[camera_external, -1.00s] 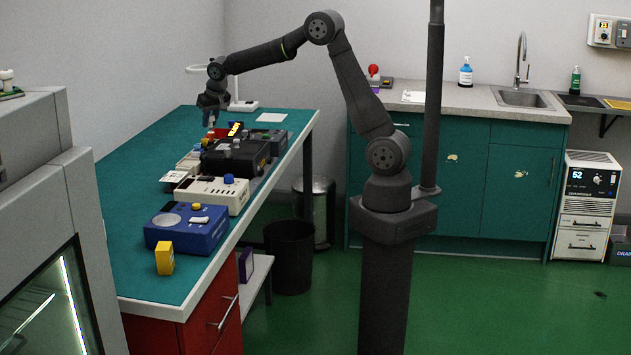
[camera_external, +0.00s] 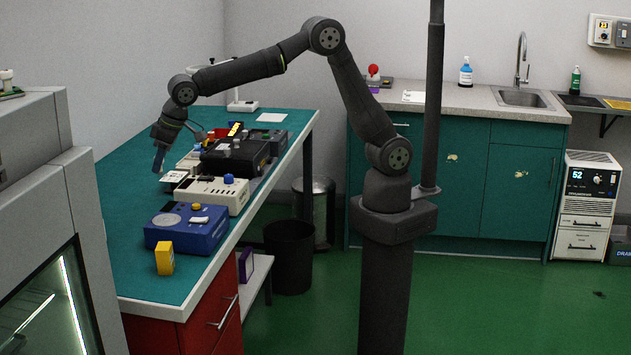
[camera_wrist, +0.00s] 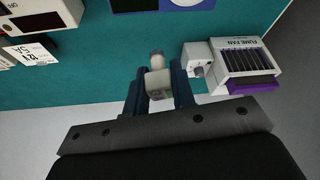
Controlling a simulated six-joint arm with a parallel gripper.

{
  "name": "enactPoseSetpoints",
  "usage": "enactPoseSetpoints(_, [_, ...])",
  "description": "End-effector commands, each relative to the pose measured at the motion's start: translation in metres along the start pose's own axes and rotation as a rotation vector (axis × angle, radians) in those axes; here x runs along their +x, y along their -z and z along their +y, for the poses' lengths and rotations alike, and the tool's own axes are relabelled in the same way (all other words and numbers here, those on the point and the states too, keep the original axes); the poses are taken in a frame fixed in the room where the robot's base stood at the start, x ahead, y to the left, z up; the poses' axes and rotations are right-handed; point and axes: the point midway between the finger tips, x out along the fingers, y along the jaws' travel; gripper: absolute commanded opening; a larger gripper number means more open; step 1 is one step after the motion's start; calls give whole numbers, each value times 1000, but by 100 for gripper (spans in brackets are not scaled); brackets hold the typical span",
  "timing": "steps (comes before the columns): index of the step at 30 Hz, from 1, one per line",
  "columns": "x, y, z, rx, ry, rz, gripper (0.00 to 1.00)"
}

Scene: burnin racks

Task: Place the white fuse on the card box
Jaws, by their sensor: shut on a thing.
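My gripper (camera_wrist: 157,92) is shut on the white fuse (camera_wrist: 157,80), a pale stubby piece with a rounded tip between the dark fingers in the wrist view. In the external view my gripper (camera_external: 159,160) points down over the left part of the teal bench; the fuse cannot be made out there. A white card (camera_wrist: 31,53) printed "12V 5A" shows at the wrist view's left, at a pale box with a dark window (camera_wrist: 33,22). The card (camera_external: 173,176) also shows right of my gripper in the external view. I cannot tell for certain which object is the card box.
A white and purple slotted unit (camera_wrist: 240,66) marked "FUME FAN" is close right of the fingers in the wrist view. A blue device (camera_external: 187,228), a white device (camera_external: 212,194), a black device (camera_external: 236,157) and a yellow box (camera_external: 164,258) stand on the bench. Bare teal bench (camera_external: 125,205) lies left.

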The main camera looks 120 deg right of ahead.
Motion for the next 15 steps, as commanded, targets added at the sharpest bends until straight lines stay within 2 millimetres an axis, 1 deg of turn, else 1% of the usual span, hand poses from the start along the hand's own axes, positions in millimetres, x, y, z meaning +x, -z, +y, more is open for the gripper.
enactPoseSetpoints(1, [-4,-6,-24,-36,16,1,1])
enactPoseSetpoints(3, [-9,-12,-48,-74,32,1,1])
enactPoseSetpoints(6, [-14,-20,-73,-113,48,1,1])
enactPoseSetpoints(11, [-15,-27,-94,-143,60,0,1])
enactPoseSetpoints(14, [-8,-32,-109,-149,61,-1,1])
enactPoseSetpoints(15, [-4,-34,-117,-149,61,-1,1])
